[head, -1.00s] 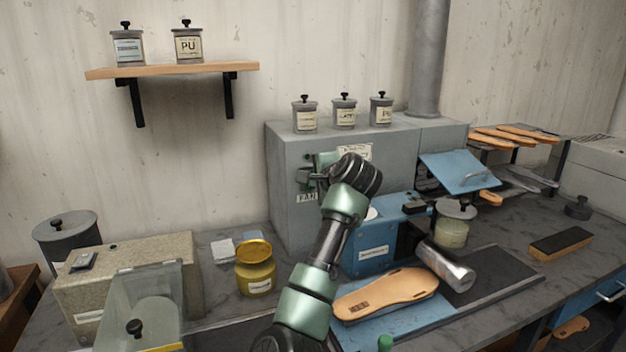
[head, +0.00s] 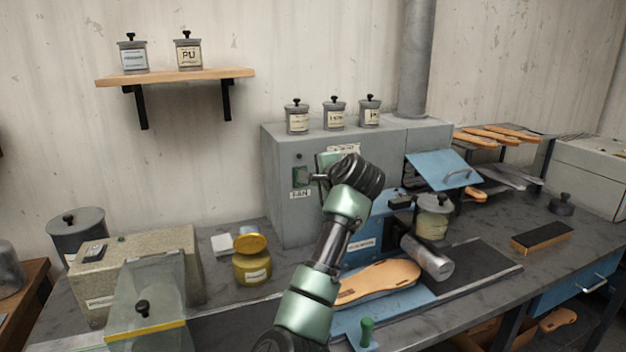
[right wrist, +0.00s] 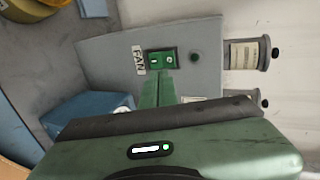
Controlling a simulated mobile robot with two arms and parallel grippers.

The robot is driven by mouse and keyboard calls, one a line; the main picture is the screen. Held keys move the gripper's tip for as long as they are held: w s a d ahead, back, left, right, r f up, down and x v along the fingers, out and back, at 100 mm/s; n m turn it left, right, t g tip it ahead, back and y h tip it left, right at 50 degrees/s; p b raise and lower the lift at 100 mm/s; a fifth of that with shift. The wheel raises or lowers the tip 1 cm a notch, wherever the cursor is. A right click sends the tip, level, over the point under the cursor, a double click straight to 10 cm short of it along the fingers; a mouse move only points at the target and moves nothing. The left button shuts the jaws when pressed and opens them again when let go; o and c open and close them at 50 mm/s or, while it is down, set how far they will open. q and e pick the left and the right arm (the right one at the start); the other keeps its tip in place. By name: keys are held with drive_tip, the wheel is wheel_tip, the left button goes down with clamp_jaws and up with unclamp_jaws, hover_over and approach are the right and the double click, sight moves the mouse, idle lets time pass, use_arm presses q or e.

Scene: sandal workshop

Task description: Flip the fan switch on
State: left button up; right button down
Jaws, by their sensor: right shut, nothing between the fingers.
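The fan switch (head: 300,177) is a small dark green rocker on the front of the grey cabinet (head: 290,225), above a white FAN label (head: 300,195). The right wrist view also shows the switch (right wrist: 161,59), with a mark on each half; I cannot tell for sure which half is pressed in. My right gripper (head: 316,178) is shut and empty, just right of the switch in the head view. In the right wrist view its green fingers (right wrist: 157,88) are together, pointing at the switch, tips close to its edge; contact is unclear. My left gripper is out of view.
Several lidded jars (head: 334,115) stand on the cabinet. A blue machine (head: 362,245) stands close below my right arm. A yellow jar (head: 252,268), a beige box (head: 130,262) and a sandal sole (head: 380,279) are on the workbench. A round knob (right wrist: 195,56) is beside the switch.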

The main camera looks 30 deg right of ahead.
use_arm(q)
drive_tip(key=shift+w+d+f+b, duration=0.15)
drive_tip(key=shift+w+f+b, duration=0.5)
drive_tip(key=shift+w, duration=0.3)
use_arm(e)
drive_tip(key=v, duration=0.6)
drive_tip(key=shift+s, duration=0.35)
drive_tip(key=shift+a+r, duration=0.1)
drive_tip(key=shift+a, duration=0.05)
